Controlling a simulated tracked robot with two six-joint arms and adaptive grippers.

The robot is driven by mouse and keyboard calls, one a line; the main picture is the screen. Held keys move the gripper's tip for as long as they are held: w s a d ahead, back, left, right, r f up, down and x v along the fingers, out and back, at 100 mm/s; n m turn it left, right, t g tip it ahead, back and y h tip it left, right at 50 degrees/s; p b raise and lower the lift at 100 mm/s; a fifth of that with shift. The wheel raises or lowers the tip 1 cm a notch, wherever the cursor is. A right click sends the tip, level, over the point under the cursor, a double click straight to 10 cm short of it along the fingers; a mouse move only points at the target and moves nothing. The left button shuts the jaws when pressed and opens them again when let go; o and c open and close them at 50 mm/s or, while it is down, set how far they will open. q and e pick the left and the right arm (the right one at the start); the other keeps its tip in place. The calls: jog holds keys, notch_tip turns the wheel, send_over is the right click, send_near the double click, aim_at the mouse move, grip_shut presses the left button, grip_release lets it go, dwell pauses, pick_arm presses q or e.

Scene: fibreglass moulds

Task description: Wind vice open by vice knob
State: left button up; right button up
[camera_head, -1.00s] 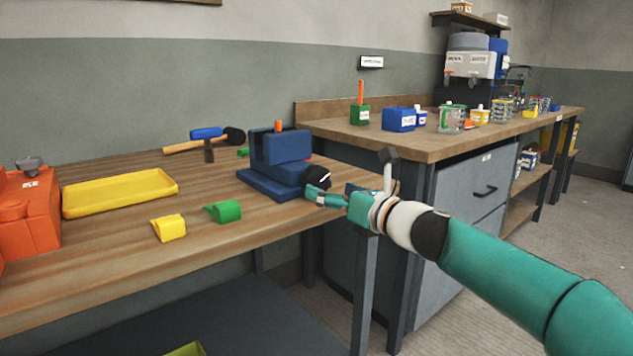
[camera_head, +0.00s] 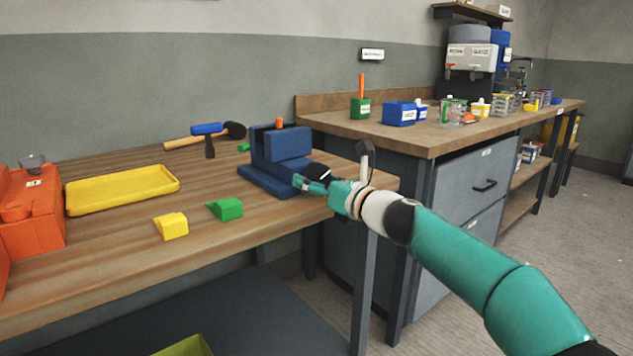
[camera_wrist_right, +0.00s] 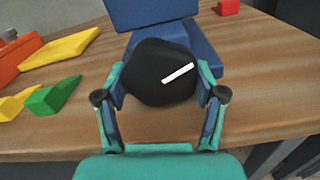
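The blue vice (camera_head: 287,145) stands near the right end of the wooden workbench, with an orange piece (camera_head: 279,122) showing at its top. Its black vice knob (camera_head: 318,171) faces my right arm. In the right wrist view the vice knob (camera_wrist_right: 160,75) carries a white mark tilted up to the right. My right gripper (camera_head: 312,183) is at the knob. In the right wrist view the fingers of my right gripper (camera_wrist_right: 160,82) lie on both sides of the knob and appear to touch it. The jaw gap is hard to judge. My left gripper is not in view.
On the workbench (camera_head: 110,262) lie a yellow tray (camera_head: 122,190), a yellow block (camera_head: 171,226), a green block (camera_head: 226,208) and a hammer (camera_head: 207,140). An orange machine (camera_head: 32,212) stands at the left. A second bench (camera_head: 440,140) with several containers stands behind the right arm.

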jog(key=shift+d, duration=0.1)
jog(key=shift+c, duration=1)
jog(key=shift+n, duration=0.3)
jog(key=n+b, duration=0.1)
jog(key=n, duration=0.2)
jog(key=shift+w+n+b, duration=0.1)
jog(key=shift+n+b, duration=0.2)
jog(key=shift+n, duration=1.4)
jog(key=o, duration=1.2)
jog(key=shift+c, duration=0.2)
